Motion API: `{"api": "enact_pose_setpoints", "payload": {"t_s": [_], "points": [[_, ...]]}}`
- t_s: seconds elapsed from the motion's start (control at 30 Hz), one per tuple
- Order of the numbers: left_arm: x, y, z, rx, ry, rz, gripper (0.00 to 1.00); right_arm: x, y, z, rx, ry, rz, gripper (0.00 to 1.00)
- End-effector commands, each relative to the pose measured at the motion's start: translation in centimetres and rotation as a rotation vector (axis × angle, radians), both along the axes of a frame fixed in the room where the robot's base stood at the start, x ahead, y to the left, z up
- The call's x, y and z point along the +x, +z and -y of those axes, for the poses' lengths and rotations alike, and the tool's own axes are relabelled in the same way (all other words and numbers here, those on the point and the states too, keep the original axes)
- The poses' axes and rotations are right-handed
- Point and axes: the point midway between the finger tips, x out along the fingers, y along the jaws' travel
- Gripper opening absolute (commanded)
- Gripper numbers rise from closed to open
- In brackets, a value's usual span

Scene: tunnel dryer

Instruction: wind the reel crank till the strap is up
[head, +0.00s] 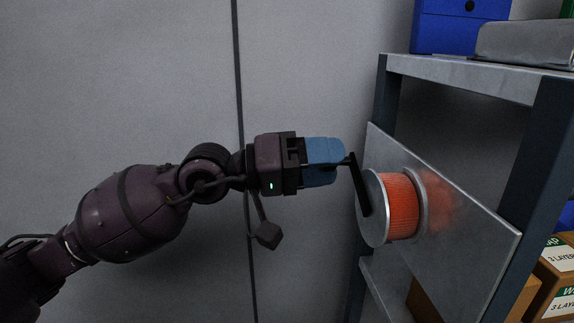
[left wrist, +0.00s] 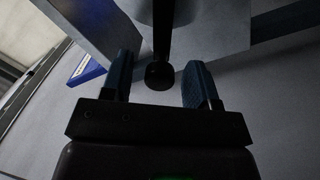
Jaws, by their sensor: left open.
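The reel (head: 374,208) is mounted on a grey metal plate (head: 475,235), with orange strap (head: 402,206) wound around its drum. No hanging length of strap shows. The black crank arm (head: 360,185) slants up and left across the reel's face. My left gripper (head: 340,161) has blue fingers and points right at the crank's upper end. In the left wrist view, my open left gripper (left wrist: 159,62) has the crank's round black knob (left wrist: 159,77) between its fingers, with a gap on both sides. My right gripper is not in view.
A dark-framed shelf rack (head: 550,140) stands at the right, with a blue bin (head: 455,28) and a grey item (head: 525,43) on top. Cardboard boxes (head: 556,265) sit low at the right. The grey wall behind my arm is bare.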

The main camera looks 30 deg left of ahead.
Motion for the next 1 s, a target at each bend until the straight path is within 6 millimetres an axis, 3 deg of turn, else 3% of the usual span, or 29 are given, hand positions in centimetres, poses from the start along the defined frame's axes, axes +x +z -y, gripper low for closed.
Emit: {"api": "enact_pose_setpoints", "payload": {"t_s": [0.6, 1.0], "points": [[-3.9, -0.7, -6.1, 0.002, 0.000, -0.006, 0.54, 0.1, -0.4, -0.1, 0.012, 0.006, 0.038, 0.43], [-5.3, -0.6, -8.2, 0.001, -0.002, -0.001, 0.54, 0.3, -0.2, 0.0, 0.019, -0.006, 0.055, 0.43]]}}
